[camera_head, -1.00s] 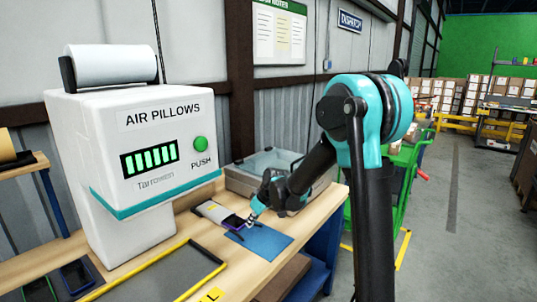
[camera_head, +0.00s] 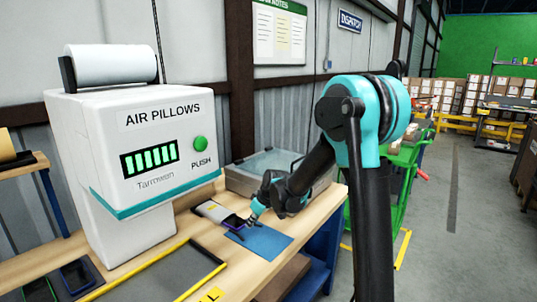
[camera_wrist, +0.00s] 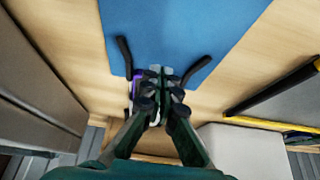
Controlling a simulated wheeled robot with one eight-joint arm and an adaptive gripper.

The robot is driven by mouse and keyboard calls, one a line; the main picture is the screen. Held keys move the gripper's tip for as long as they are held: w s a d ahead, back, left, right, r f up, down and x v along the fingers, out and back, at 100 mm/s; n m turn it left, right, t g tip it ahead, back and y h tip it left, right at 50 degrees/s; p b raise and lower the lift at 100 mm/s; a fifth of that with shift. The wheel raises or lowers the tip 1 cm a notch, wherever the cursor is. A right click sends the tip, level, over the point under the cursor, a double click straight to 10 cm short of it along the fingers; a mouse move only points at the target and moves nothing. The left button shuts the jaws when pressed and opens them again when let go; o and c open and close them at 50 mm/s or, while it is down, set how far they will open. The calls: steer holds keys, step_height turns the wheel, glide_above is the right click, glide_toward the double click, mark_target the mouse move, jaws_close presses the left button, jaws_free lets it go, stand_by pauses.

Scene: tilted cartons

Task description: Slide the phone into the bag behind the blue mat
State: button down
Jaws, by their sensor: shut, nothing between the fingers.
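The blue mat (camera_head: 268,243) lies flat on the wooden bench. The grey-white bag (camera_head: 211,209) lies behind it, toward the air pillow machine. The phone (camera_head: 233,221), dark with a purple edge, is at the bag's mouth on the mat side; how far in it sits I cannot tell. In the wrist view only a strip of its purple edge (camera_wrist: 137,86) shows beside my fingers. My gripper (camera_head: 251,219) is shut and empty, low at the phone's mat-side end. In the wrist view its fingertips (camera_wrist: 158,73) hide most of the phone and bag; contact is unclear.
Two thin black bars (camera_wrist: 123,56) (camera_wrist: 197,70) flank the fingertips near the mat's edge. The air pillow machine (camera_head: 150,160) stands left, a clear-topped grey bin (camera_head: 262,168) behind. A yellow-edged grey tray (camera_head: 165,275) lies at the front left.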

mark_target(232, 219)
steer(key=shift+f, duration=0.6)
steer(key=shift+f, duration=0.3)
steer(key=shift+f, duration=0.15)
steer(key=shift+r, duration=0.25)
stand_by(0.8)
steer(key=shift+w+a, duration=0.8)
steer(key=shift+a, duration=0.2)
steer(key=shift+w+a, duration=0.75)
steer(key=shift+a, duration=0.25)
steer(key=shift+w+a, duration=0.8)
steer(key=shift+a, duration=0.2)
steer(key=shift+w+a, duration=0.75)
steer(key=shift+a, duration=0.2)
